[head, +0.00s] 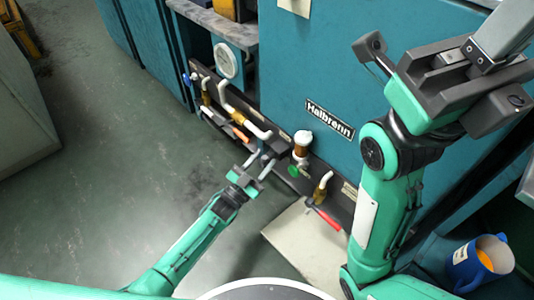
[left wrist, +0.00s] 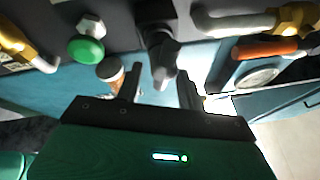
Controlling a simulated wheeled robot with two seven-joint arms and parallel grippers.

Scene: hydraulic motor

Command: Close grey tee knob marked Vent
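A dark grey tee knob (left wrist: 162,58) sticks out of the dark valve panel in the left wrist view. My left gripper (left wrist: 160,88) is open, with one finger on each side of the knob's outer end; whether they touch it I cannot tell. In the head view my left gripper (head: 260,166) is at the panel's front edge, and the knob is hard to make out there. The Vent marking is not readable. My right gripper (head: 490,60) is raised close to the camera at the upper right, its fingertips out of frame.
A green knob (head: 294,171) and a brass fitting with a white top (head: 302,141) are just right of my left gripper. White-handled, orange-handled (head: 240,134) and red-handled (head: 324,218) valves line the panel. A blue mug (head: 463,267) stands at lower right. The floor at left is clear.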

